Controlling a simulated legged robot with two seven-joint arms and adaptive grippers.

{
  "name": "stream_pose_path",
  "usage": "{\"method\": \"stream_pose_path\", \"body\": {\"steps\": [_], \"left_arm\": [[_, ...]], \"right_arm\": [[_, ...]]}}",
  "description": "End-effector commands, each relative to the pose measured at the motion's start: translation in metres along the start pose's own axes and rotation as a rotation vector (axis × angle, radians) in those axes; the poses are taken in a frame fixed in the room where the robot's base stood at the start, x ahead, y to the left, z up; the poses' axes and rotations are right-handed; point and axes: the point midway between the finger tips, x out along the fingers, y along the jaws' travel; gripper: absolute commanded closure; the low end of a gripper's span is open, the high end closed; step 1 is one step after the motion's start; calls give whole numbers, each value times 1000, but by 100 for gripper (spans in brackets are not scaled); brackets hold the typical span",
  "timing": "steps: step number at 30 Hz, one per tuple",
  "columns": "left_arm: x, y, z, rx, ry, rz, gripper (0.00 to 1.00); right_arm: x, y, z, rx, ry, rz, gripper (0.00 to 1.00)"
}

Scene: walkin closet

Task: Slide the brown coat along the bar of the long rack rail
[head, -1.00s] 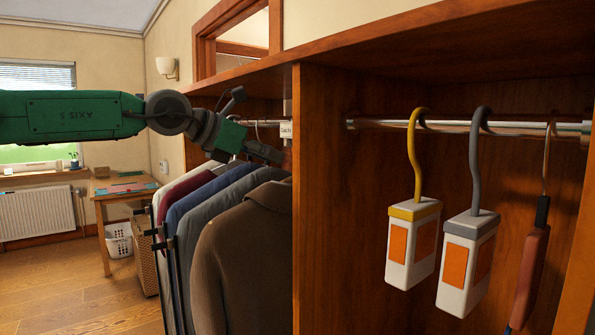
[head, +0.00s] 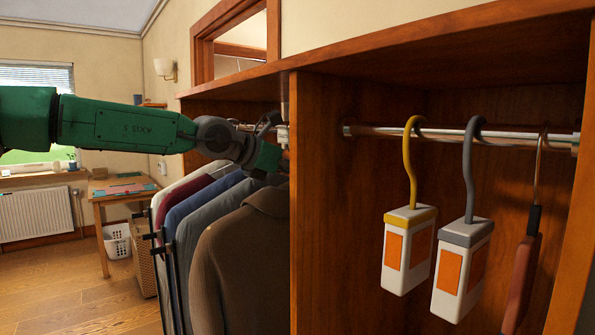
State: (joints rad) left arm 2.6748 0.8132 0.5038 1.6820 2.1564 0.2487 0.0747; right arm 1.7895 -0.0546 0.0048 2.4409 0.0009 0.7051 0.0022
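The brown coat (head: 235,265) hangs at the near end of a row of clothes in the left compartment, beside the wooden divider. Its hanger hook is hidden behind my arm. A short piece of the rack rail (head: 243,126) shows above the clothes; my arm covers most of the rest. My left gripper (head: 268,158) is just above the brown coat's collar, close to the divider's front edge. Its fingers are too small and covered to tell open from shut, or whether they touch the hanger or coat. My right gripper is out of view.
The wooden divider (head: 318,230) stands right of the coat. Right of it, a second bar (head: 370,131) carries two white-and-orange hanging packs (head: 408,250) and a reddish-brown item (head: 522,275). Other garments (head: 190,215) hang left of the coat. Open floor (head: 75,285) lies at left.

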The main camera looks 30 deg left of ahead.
Motion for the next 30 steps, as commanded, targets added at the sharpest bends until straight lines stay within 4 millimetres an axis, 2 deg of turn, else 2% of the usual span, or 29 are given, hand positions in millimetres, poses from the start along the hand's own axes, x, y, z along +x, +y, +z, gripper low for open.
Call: {"method": "stream_pose_path", "body": {"steps": [5, 6, 8, 9, 30], "left_arm": [[0, 0, 0, 1, 0, 0, 71], [0, 0, 0, 0, 0, 0, 74], [0, 1, -1, 0, 0, 0, 95], [0, 1, -1, -1, 0, 0, 100], [-5, 0, 9, 2, -12, 0, 100]], "right_arm": [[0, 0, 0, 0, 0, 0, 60], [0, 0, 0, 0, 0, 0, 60], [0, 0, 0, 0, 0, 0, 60], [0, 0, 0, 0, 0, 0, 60], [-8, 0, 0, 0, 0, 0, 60]]}}
